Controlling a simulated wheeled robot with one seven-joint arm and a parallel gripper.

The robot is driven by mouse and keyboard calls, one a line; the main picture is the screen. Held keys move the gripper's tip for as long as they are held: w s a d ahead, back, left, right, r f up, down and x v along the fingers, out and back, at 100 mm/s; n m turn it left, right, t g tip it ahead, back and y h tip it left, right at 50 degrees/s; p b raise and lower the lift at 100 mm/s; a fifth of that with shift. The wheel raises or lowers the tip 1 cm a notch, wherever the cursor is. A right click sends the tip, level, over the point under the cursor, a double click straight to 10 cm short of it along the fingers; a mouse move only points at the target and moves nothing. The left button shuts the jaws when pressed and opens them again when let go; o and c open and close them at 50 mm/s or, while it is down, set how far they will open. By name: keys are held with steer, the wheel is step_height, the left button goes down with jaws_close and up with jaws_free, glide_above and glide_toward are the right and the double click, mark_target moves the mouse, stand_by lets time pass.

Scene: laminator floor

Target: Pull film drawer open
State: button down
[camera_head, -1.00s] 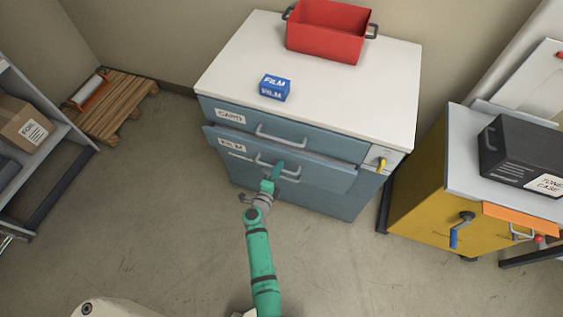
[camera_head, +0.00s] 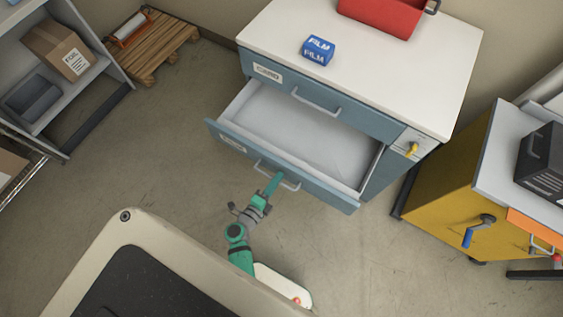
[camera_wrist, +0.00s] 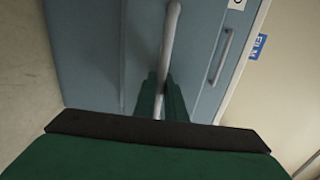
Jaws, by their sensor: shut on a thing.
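The film drawer (camera_head: 230,137) is the lower drawer of the blue-grey cabinet. It stands well open, and its pale inside (camera_head: 305,135) looks empty. My gripper (camera_head: 274,180) is shut on the film drawer's handle (camera_head: 290,183), a grey bar on the drawer front. In the wrist view the handle (camera_wrist: 170,45) runs between my green fingers (camera_wrist: 163,98). The upper drawer (camera_head: 290,87), with a label that seems to read CARD, is closed.
A blue film box (camera_head: 318,50) and a red bin (camera_head: 385,14) are on the cabinet's white top (camera_head: 400,75). A yellow cabinet (camera_head: 450,190) with a dark case (camera_head: 545,160) stands at right. Shelves (camera_head: 75,85) and a pallet (camera_head: 150,45) are at left. Floor between is clear.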

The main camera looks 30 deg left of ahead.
steer(key=shift+s, duration=0.15)
steer(key=c, duration=2.1)
jaws_free()
steer(key=v, duration=1)
steer(key=shift+s, duration=0.35)
steer(key=s+d+r+n, duration=0.3)
steer(key=d+r+n, duration=0.6)
steer(key=d+r, duration=0.1)
steer(key=s+d+r+n, duration=0.4)
steer(key=d+r+n, duration=0.5)
steer(key=r, duration=0.4)
steer(key=shift+s+d+r+y, duration=0.3)
steer(key=shift+d, duration=0.15)
